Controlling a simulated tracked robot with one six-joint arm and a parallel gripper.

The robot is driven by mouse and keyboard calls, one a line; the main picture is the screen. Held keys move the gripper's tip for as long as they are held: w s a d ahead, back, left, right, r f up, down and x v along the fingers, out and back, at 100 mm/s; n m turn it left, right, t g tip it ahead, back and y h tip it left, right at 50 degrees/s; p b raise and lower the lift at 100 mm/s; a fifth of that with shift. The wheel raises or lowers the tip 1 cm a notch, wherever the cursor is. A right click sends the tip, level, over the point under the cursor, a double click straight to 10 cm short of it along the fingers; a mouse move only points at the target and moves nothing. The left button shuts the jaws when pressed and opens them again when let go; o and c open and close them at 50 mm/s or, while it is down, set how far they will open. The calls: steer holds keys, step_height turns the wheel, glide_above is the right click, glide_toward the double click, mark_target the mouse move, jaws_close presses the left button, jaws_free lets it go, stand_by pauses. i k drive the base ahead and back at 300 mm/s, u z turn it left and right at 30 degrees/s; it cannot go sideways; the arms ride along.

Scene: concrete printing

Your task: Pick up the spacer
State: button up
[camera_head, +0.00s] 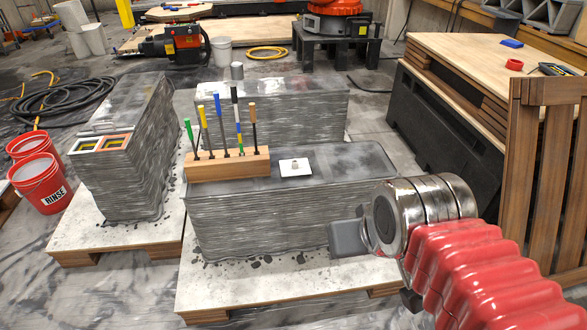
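A small beige-grey piece (295,165), which looks like the spacer, sits on a white square plate (287,174) on top of the front printed concrete block (330,165). It is too small to make out its exact shape. My gripper (345,238) is at the end of the metal wrist and red-sleeved arm, at lower right. It shows as a grey block in front of the concrete block's right side, lower in the picture than the plate and apart from it. Its fingertips cannot be told apart, and nothing is seen held.
A wooden rack (225,166) with several upright coloured-handled tools stands left of the plate. The left block (125,160) carries a tray with coloured frames. A wooden slatted panel (540,180) stands at right.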

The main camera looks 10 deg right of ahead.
mark_target(296, 167)
steer(key=z, duration=0.05)
steer(key=i, duration=1)
steer(key=u, duration=0.05)
